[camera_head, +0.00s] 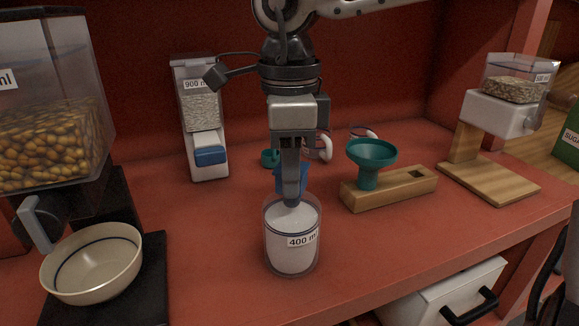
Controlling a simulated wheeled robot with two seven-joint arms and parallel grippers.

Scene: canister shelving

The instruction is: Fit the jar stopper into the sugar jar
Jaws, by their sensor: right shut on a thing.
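The sugar jar (292,251) is a clear upright jar of white sugar with a "400 ml" label, standing near the front middle of the red surface. My right gripper (291,203) points straight down, with its fingertips at the jar's mouth. It is shut on a blue piece (280,182), mostly hidden behind the fingers. I cannot tell for sure whether this piece is the jar stopper, or whether it touches the jar. My left gripper is not in view.
A teal funnel (371,154) stands in a wooden block (411,187) to the right. A small teal item (269,158) and white cups (321,148) are behind. A cream bowl (91,267) is at left, under a dispenser.

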